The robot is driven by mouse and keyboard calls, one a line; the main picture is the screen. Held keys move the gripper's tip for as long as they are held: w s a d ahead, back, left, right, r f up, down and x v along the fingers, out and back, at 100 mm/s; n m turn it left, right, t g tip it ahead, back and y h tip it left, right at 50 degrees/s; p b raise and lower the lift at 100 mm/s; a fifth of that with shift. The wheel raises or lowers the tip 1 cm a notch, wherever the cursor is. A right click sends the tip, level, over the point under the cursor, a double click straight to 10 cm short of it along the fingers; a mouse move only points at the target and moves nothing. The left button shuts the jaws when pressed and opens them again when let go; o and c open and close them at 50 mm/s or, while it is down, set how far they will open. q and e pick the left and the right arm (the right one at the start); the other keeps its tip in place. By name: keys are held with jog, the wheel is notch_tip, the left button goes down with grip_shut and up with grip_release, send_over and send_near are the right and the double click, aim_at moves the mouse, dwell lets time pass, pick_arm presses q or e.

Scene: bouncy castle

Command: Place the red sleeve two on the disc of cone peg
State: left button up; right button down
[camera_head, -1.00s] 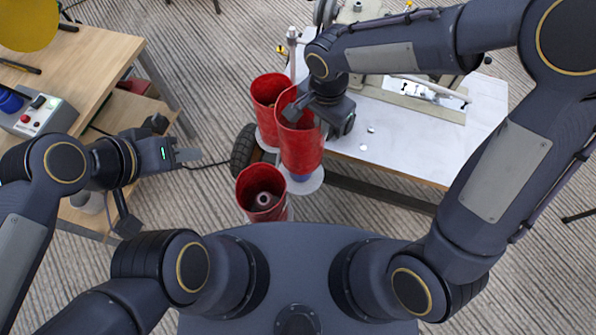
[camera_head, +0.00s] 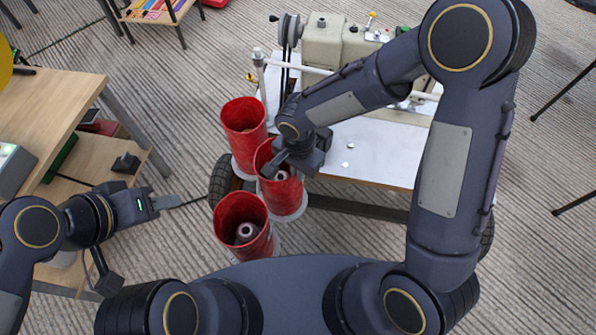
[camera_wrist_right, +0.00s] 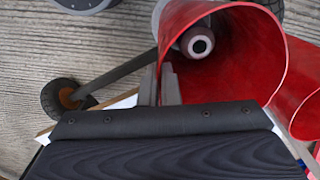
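Three red sleeves stand in a group: a back sleeve (camera_head: 240,118), a middle sleeve (camera_head: 288,198) and a front sleeve (camera_head: 240,212). The middle sleeve sits low over a white disc (camera_head: 300,211), around its peg; the peg tip (camera_wrist_right: 198,42) shows inside it in the right wrist view. My right gripper (camera_head: 271,167) is at the rim of the middle sleeve (camera_wrist_right: 225,70), its two fingers (camera_wrist_right: 160,84) close together with the sleeve wall between them. My left gripper (camera_head: 172,202) is empty, left of the front sleeve; its finger gap is unclear.
A white-topped table (camera_head: 375,150) with a sewing machine (camera_head: 335,42) stands behind and right of the sleeves. A black wheel (camera_head: 219,178) is beside them. A wooden bench (camera_head: 50,100) stands at left, near my left arm.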

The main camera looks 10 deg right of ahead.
jog(key=shift+f, duration=0.1)
jog(key=shift+f, duration=0.15)
jog(key=c, duration=1.6)
grip_release()
jog(key=shift+c, duration=0.2)
